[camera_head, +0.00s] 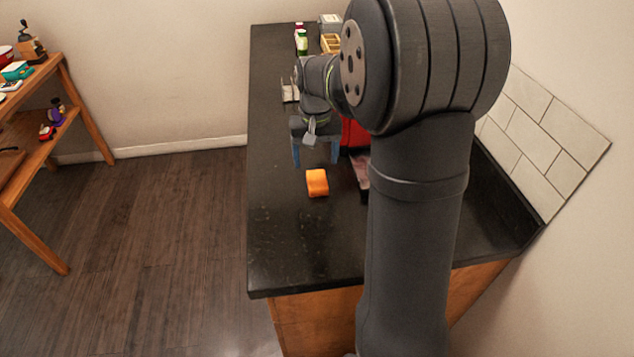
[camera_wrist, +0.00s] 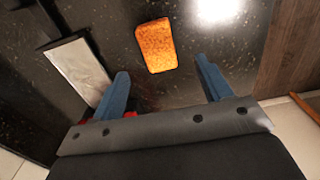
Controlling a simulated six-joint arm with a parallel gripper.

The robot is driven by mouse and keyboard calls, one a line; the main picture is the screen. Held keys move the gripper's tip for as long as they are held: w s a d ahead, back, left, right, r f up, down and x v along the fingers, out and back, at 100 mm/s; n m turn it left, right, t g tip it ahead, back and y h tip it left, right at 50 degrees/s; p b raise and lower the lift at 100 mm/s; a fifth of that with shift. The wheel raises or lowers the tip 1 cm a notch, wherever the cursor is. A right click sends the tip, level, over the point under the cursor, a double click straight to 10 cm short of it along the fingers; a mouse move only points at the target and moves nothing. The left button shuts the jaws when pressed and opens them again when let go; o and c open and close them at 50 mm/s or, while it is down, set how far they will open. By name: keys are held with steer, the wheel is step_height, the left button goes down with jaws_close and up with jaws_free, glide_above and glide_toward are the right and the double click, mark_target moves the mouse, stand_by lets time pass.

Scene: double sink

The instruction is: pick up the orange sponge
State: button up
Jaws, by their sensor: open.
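The orange sponge (camera_head: 317,183) lies on the black counter, in front of my gripper (camera_head: 316,160) in the head view. My gripper is open and empty, with its blue fingers pointing down behind the sponge. In the wrist view the sponge (camera_wrist: 156,45) shows whole at the upper middle. It lies beyond the blue fingertips of my gripper (camera_wrist: 165,80), roughly in line with the gap between them. The fingers and the sponge look apart.
A red object (camera_head: 354,133) stands right of my gripper, partly hidden by my arm. A pale flat item (camera_wrist: 80,70) lies left of the sponge in the wrist view. Bottles (camera_head: 301,42) and a wooden box (camera_head: 330,43) stand at the far end. The counter (camera_head: 290,235) before the sponge is clear.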

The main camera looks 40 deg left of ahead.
mark_target(317, 178)
step_height(317, 178, down, 8)
steer(key=shift+w+d+r, duration=0.1)
steer(key=shift+w+r, duration=0.05)
stand_by(0.3)
steer(key=c, duration=1.1)
